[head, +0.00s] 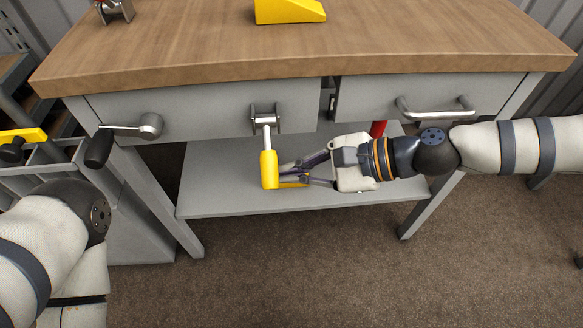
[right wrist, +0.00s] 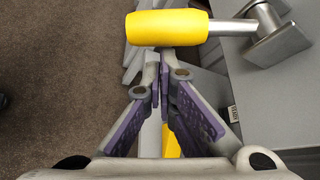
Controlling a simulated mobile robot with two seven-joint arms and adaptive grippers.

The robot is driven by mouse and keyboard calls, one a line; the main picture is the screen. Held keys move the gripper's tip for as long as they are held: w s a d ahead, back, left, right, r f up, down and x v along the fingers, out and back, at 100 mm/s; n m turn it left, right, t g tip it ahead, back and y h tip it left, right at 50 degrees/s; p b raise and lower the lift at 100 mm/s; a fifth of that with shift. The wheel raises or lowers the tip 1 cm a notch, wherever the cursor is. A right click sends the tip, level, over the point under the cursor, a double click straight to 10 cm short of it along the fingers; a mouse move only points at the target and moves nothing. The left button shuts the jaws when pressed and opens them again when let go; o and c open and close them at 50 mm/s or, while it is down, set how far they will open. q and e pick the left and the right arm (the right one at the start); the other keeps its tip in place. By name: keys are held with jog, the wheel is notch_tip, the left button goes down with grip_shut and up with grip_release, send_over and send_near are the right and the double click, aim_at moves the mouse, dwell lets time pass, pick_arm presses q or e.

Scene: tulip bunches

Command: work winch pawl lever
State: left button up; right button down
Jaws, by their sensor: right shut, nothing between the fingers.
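The pawl lever (head: 268,168) has a yellow grip on a metal rod. It hangs straight down from a bracket (head: 265,117) on the front of the grey bench. My right gripper (head: 284,174) comes in from the right and is shut and empty, its fingertips just beside the yellow grip. In the right wrist view the yellow grip (right wrist: 167,28) lies across just beyond the shut fingertips (right wrist: 160,64); I cannot tell whether they touch it. My left arm shows at lower left, but its gripper is out of view.
A crank with a black handle (head: 100,146) sticks out left of the lever. A drawer handle (head: 435,108) is at right. Below is a grey shelf (head: 215,190), with a red object (head: 378,129) behind my right gripper. A yellow wedge (head: 288,11) lies on the wooden top.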

aim_at(276, 174)
pick_arm(q)
jog(key=shift+w+r+p, duration=0.15)
jog(key=shift+r+p, duration=0.25)
jog(key=shift+p, duration=0.05)
pick_arm(e)
jog(key=shift+s+r, duration=0.15)
jog(key=shift+r, duration=0.1)
jog(key=r+m+g+p, duration=0.1)
jog(key=p, duration=0.1)
jog(key=s+r+m+g+p, duration=0.1)
jog(key=p, duration=0.1)
jog(key=r+m+g+p, duration=0.1)
jog(key=r+p, duration=0.1)
jog(key=shift+s, duration=0.4)
pick_arm(q)
jog(key=w+r+t+p, duration=0.1)
jog(key=w+r+p, duration=0.2)
jog(key=r, duration=0.4)
jog(key=shift+w+r+t, duration=0.4)
jog(key=shift+w, duration=0.35)
pick_arm(e)
jog(key=r+m+g, duration=0.3)
jog(key=shift+s+r, duration=0.25)
jog(key=shift+r, duration=0.15)
pick_arm(q)
jog(key=shift+r, duration=0.1)
pick_arm(e)
jog(key=shift+r, duration=0.15)
